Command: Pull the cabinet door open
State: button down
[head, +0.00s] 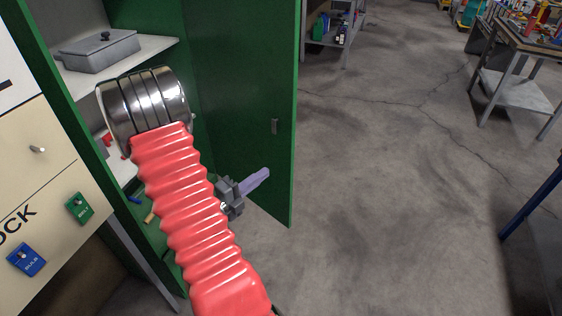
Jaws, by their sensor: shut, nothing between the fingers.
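The green cabinet (172,18) stands at the left with its door (240,70) swung wide open, and its shelves show. The door's face toward the opening is in view, with a small dark latch or handle part (275,127) near its free edge. My gripper (262,176) is low in front of this face, below the latch part. Its pale purple fingers are together and empty, pointing toward the door's free edge. I cannot tell whether they touch the door. My red arm hides part of the cabinet's inside.
A grey metal box (100,52) sits on the upper shelf. Workbenches (520,85) stand at the right and back. The concrete floor (400,200) right of the door is clear.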

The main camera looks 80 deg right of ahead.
aim_at(289, 155)
jog(key=shift+x, duration=4.75)
